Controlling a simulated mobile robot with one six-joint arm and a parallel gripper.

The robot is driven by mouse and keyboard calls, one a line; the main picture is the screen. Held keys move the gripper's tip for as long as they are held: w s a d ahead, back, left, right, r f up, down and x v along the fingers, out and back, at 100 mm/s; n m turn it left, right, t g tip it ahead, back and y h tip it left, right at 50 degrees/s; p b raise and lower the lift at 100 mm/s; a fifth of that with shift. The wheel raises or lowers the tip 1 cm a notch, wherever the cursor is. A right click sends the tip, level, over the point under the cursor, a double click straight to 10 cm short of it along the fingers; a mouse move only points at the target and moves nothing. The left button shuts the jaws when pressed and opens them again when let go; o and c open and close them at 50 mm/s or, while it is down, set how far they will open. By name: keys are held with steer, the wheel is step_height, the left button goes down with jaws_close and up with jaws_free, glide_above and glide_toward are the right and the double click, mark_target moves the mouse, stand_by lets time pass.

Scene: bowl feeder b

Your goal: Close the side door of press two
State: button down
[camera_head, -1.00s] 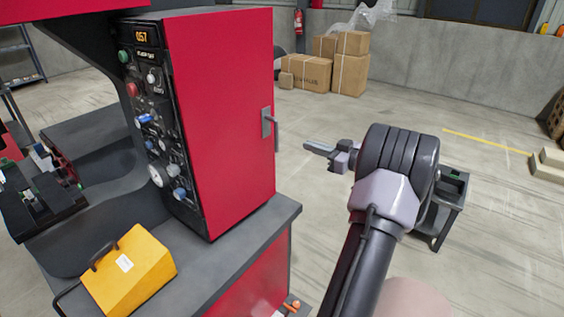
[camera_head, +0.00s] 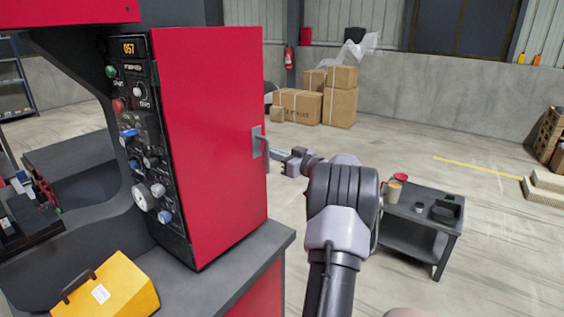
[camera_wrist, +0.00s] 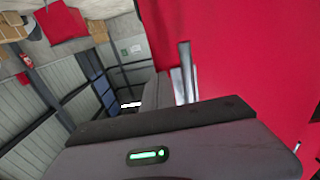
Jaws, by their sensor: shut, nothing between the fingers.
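The press has a red side door (camera_head: 205,140) beside its black control panel (camera_head: 145,140). A grey door handle (camera_head: 261,143) sits near the door's far edge. I cannot tell how far the door stands open. My gripper (camera_head: 276,153) is shut and empty, pointing left, with its tips close beside the handle; I cannot tell whether they touch. In the wrist view the red door (camera_wrist: 240,60) fills the right side. The handle (camera_wrist: 186,72) stands just past my gripper (camera_wrist: 158,90), whose tips are partly hidden by the gripper body.
A yellow box-like block (camera_head: 105,288) lies on the press's grey ledge (camera_head: 235,275). A dark cart (camera_head: 415,222) with cups stands to the right of my arm. Cardboard boxes (camera_head: 320,100) are stacked at the back wall. The floor between is clear.

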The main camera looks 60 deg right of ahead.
steer(key=shift+w, duration=0.1)
steer(key=p+x, duration=0.3)
steer(key=shift+d+r, duration=0.1)
steer(key=shift+r, duration=0.15)
stand_by(0.3)
steer(key=p+v, duration=0.5)
steer(key=v, duration=1.2)
steer(key=shift+s+f, duration=0.2)
steer(key=shift+s, duration=0.15)
